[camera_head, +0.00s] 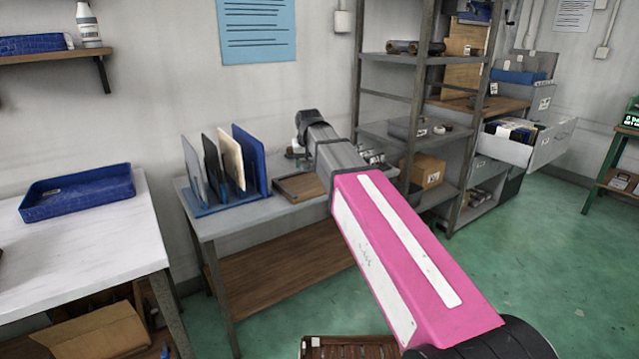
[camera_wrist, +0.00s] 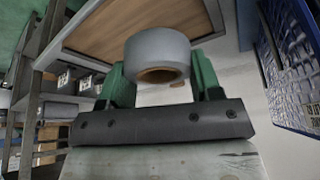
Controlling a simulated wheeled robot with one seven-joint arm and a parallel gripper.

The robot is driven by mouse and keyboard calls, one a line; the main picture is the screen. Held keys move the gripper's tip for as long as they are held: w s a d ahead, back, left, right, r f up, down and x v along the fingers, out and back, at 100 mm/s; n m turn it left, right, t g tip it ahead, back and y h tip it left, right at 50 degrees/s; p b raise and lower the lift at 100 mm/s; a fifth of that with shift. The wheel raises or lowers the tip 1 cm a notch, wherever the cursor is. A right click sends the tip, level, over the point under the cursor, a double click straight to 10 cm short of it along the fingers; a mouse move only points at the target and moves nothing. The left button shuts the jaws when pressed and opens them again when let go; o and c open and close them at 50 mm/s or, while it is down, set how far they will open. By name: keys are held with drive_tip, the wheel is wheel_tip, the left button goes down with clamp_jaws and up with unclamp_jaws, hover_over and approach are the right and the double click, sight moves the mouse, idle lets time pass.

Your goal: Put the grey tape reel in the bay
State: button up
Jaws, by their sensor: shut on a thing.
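The grey tape reel (camera_wrist: 158,48) is a short grey cylinder with a brown core, seen in the wrist view. My gripper (camera_wrist: 161,72) is shut on it, with one green finger on each side. A shallow wooden tray with a raised rim (camera_wrist: 88,18) lies beyond the reel in the wrist view. In the head view this wooden tray (camera_head: 298,188) sits on the grey table, just right of the upright panels. My arm hides part of the tray and most of my gripper in the head view. Which place is the bay I cannot tell for sure.
A blue rack (camera_head: 228,205) with several upright panels stands left of the wooden tray. A blue panel fills the right of the wrist view (camera_wrist: 296,75). Small items stand at the table's back. A metal shelf unit (camera_head: 385,130) stands to the right.

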drive_tip(key=shift+w+a+r, duration=0.1)
drive_tip(key=shift+w+a, duration=0.1)
drive_tip(key=shift+a, duration=0.35)
drive_tip(key=shift+w+a+r, duration=0.1)
drive_tip(key=shift+w+a, duration=0.1)
drive_tip(key=shift+a, duration=0.3)
approach(316, 181)
drive_tip(key=shift+w+d+f, duration=0.35)
drive_tip(key=shift+d+f, duration=0.1)
drive_tip(key=shift+d, duration=0.1)
drive_tip(key=shift+w+d+f, duration=0.3)
drive_tip(key=shift+d+f, duration=0.15)
drive_tip(key=shift+d, duration=0.05)
drive_tip(key=shift+d+f, duration=0.1)
drive_tip(key=shift+f, duration=2)
drive_tip(key=o, duration=0.6)
drive_tip(key=shift+f, duration=0.1)
drive_tip(key=shift+c, duration=0.2)
drive_tip(key=o, duration=0.4)
